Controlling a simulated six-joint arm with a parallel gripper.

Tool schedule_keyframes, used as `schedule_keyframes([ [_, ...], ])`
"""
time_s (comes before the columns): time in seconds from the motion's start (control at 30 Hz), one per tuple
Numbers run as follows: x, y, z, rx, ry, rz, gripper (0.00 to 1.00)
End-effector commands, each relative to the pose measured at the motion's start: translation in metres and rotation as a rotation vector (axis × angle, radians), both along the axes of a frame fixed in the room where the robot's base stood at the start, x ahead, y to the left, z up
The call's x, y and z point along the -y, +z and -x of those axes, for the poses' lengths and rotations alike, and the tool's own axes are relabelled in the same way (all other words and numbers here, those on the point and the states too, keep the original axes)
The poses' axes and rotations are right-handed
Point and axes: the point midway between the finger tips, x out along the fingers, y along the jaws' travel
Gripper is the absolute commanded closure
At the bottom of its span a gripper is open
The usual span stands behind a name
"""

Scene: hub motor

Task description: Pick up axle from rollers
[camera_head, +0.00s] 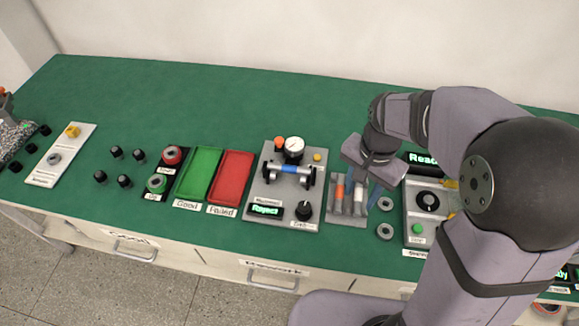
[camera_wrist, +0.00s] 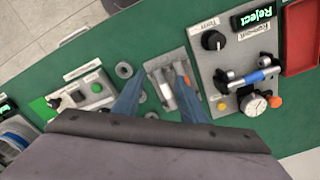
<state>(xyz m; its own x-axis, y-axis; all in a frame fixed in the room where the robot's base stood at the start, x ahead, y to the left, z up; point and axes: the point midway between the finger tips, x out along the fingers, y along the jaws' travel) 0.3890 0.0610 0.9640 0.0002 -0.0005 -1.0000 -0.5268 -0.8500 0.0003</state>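The axle (camera_head: 289,169) is a silver rod with a blue middle band. It lies across the rollers of the grey runout station (camera_head: 312,218), below the dial gauge (camera_head: 294,147). In the wrist view the axle (camera_wrist: 250,77) lies right of my gripper, tilted, with dark rollers at its ends. My gripper (camera_head: 361,190) is over the grey holder to the right of the station. Its two blue fingers (camera_wrist: 157,88) are spread apart with nothing held between them. The gripper is apart from the axle.
A grey holder (camera_head: 333,209) with upright pins stands under my gripper. The station's display (camera_head: 266,210) reads "Reject". Green (camera_head: 198,174) and red (camera_head: 231,178) trays lie left of the station. Grey rings (camera_head: 385,231) lie right of the holder. The table's back is clear.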

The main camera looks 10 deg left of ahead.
Motion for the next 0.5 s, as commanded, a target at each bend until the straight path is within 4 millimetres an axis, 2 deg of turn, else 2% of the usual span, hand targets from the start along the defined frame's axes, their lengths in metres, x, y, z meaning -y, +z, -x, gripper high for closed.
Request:
schedule_keyframes([
  [0.03, -0.015, 0.002, -0.015, -0.003, -0.07, 0.001, 0.62],
  [0.2, -0.064, 0.005, -0.057, -0.003, -0.361, 0.001, 0.62],
  [0.33, -0.104, 0.004, -0.081, -0.003, -0.578, 0.001, 0.62],
  [0.5, -0.15, -0.001, -0.1, -0.002, -0.811, 0.001, 0.62],
])
